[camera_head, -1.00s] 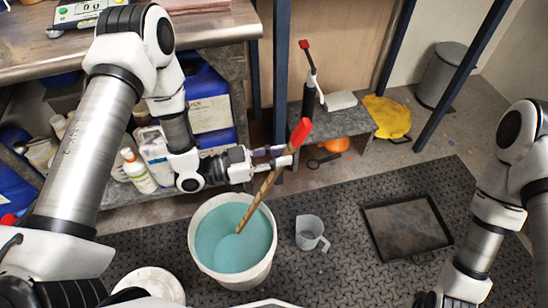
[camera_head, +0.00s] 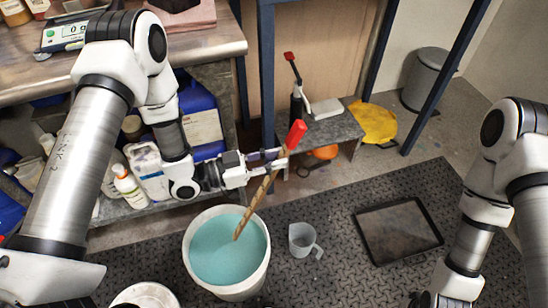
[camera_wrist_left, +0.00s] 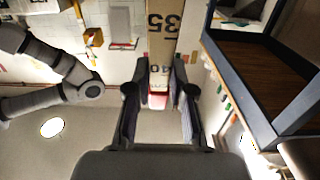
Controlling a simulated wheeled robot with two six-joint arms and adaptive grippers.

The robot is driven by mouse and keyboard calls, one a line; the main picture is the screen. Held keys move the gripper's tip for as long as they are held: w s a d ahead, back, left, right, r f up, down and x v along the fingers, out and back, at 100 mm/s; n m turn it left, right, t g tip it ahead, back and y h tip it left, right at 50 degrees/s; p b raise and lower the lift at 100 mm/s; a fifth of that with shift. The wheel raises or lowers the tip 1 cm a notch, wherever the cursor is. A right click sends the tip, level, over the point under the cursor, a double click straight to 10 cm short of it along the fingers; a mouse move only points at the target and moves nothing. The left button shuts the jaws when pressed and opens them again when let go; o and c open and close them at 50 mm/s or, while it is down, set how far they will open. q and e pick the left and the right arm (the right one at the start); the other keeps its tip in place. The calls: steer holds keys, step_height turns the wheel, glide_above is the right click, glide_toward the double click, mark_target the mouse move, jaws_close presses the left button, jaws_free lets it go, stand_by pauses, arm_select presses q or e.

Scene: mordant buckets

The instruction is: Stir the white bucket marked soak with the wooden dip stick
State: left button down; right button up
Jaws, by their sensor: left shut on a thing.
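The white bucket (camera_head: 262,275) stands on the dark floor mat, filled with teal liquid (camera_head: 222,258). I cannot read any marking on it from here. The wooden dip stick (camera_head: 254,201) has a red top end and leans to the upper right. Its lower end is in the liquid, hidden below the surface. My left gripper (camera_head: 270,162) is shut on the stick just below the red end, above and beyond the bucket's rim. In the left wrist view the stick (camera_wrist_left: 162,45) shows large numbers between the fingers (camera_wrist_left: 159,95). My right arm is at the right; its fingers are not visible.
A clear jug (camera_head: 301,240) stands close to the bucket's right. A dark flat tray (camera_head: 440,243) lies further right. Another white container (camera_head: 147,293) is cut off at the lower left. Bottles (camera_head: 130,187) stand on a shelf behind my left arm. Mat between jug and tray is clear.

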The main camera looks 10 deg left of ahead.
arm_select(q)
step_height(320, 180, up, 11)
steer(key=p, duration=0.8)
steer(key=shift+p, duration=0.35)
